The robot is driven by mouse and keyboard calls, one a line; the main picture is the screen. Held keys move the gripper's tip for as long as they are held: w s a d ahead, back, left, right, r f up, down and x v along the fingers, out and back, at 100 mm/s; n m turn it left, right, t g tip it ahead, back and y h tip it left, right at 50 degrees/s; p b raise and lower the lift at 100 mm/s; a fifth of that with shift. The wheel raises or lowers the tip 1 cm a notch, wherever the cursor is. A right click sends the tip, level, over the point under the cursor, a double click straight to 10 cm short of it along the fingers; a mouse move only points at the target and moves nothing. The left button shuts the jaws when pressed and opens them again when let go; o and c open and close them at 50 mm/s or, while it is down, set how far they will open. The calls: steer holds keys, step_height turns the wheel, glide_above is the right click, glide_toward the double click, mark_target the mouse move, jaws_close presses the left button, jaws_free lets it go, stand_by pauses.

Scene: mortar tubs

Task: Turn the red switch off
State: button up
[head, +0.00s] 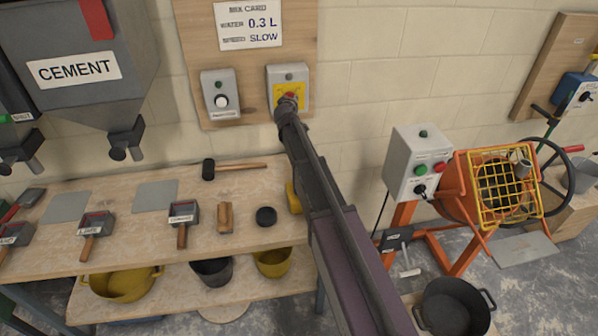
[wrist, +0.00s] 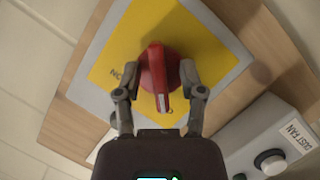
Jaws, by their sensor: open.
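The red switch (wrist: 158,75) is a rotary knob with a white mark on its handle, on a yellow plate (wrist: 118,48) with a grey edge. In the wrist view its handle lies between the two fingers of my gripper (wrist: 159,84), which stand open on either side. I cannot tell whether either finger touches it. Lettering that looks like an upside-down "ON" is beside the knob. In the head view my gripper (head: 289,104) is at the switch box (head: 288,75) on the wall board and hides most of the knob.
A dust fan box (head: 221,85) with a white knob is beside it and also shows in the wrist view (wrist: 268,145). Below is a bench (head: 120,232) with scoops and a mallet (head: 235,167). An orange mixer (head: 465,195) and its control box (head: 418,165) stand right.

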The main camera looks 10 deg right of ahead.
steer(key=shift+m+g+y+p, duration=0.3)
steer(key=shift+m+y+p, duration=0.3)
steer(key=shift+m+y, duration=1.4)
steer(key=shift+m, duration=1)
steer(key=shift+m+y, duration=1.1)
steer(key=shift+m, duration=0.3)
steer(key=shift+m+y+b, duration=0.8)
steer(key=shift+m+b, duration=0.15)
steer(key=shift+m, duration=0.55)
steer(key=f+p+v, duration=0.1)
steer(key=p+v, duration=0.3)
steer(key=v, duration=1)
steer(key=s+a+f+n+g+b, duration=0.1)
steer(key=s+a+f+n+g, duration=0.1)
steer(key=s+f, duration=0.4)
steer(key=s+a+f+n+g+b, duration=0.1)
steer(key=s+a+f+n+g, duration=0.2)
steer(key=s, duration=0.9)
steer(key=shift+s+a+f+n+g, duration=0.3)
steer(key=shift+a+f+g, duration=0.5)
steer(key=shift+f+g, duration=1.15)
steer(key=shift+f, duration=0.1)
